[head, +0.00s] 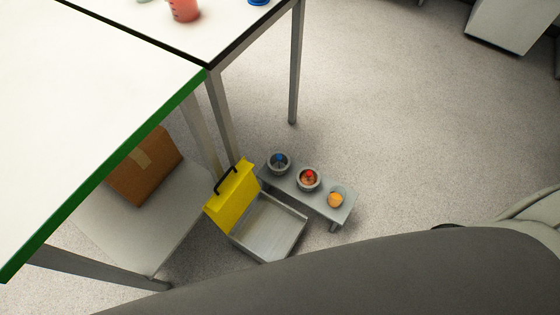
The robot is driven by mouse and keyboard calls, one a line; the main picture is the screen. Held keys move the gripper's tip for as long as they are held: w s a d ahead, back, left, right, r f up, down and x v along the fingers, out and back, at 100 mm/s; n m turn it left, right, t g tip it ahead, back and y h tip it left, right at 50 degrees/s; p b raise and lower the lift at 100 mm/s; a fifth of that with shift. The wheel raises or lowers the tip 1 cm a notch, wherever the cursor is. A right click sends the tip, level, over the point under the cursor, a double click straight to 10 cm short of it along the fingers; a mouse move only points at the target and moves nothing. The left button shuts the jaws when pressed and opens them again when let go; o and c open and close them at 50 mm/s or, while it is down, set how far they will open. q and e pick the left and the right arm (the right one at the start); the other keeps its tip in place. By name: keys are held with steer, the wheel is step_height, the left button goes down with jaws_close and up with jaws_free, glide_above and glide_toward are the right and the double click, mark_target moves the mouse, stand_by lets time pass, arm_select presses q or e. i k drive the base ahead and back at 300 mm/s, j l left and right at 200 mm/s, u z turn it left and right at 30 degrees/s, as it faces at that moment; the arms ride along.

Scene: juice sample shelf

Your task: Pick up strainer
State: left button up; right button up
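I cannot make out a clear strainer in the head view. On a low grey bench (318,197) on the floor stand a small grey bowl with a blue thing in it (279,163), a grey bowl with a red-topped thing in it (308,179), and a small orange thing (336,200). They are too small to tell whether one is a strainer. Neither of my grippers is in view.
A yellow panel with a black handle (234,200) adjoins a shallow metal tray (268,229) beside the bench. A white, green-edged table (90,90) fills the left. A cardboard box (146,170) sits below it. Open carpet (400,130) lies to the right.

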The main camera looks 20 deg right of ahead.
mark_target(279, 162)
steer(key=k, duration=0.55)
steer(key=k+l+z, duration=0.1)
steer(key=k, duration=0.45)
